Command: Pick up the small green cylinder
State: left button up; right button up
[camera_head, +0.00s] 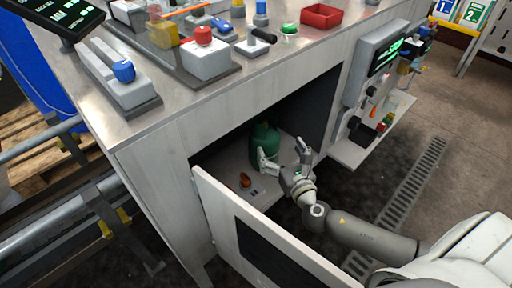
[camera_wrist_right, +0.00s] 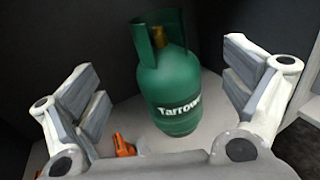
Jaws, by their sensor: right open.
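A small green gas cylinder (camera_head: 265,138) stands upright inside the open cabinet under the workbench. In the right wrist view the cylinder (camera_wrist_right: 172,88) shows white "Tarrow" lettering and a brass valve under its collar, centred between and beyond the fingers. My right gripper (camera_head: 284,157) is open at the cabinet opening, in front of the cylinder and apparently apart from it. Its two fingers (camera_wrist_right: 165,92) flank the cylinder in the wrist view. My left gripper is in neither view.
The cabinet door (camera_head: 222,212) is swung open in front, left of my right arm. A small orange object (camera_wrist_right: 124,145) lies on the cabinet floor, left of the cylinder. A side shelf (camera_head: 352,152) juts out at right. The bench top holds a red tray (camera_head: 321,16) and several devices.

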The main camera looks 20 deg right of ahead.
aim_at(264, 142)
jog(key=shift+w+d+r+b, duration=0.15)
jog(key=shift+w+b, duration=0.1)
jog(key=shift+w, duration=1.55)
jog(key=shift+w+d+f+b, duration=0.1)
jog(key=shift+w+d+b, duration=0.15)
jog(key=shift+w, duration=1.55)
jog(key=shift+w+d+r+b, duration=0.1)
jog(key=shift+w+b, duration=0.2)
jog(key=shift+w, duration=1.5)
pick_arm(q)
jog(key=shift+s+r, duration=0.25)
pick_arm(e)
jog(key=shift+c, duration=0.2)
grip_shut()
jog(key=shift+r, duration=0.25)
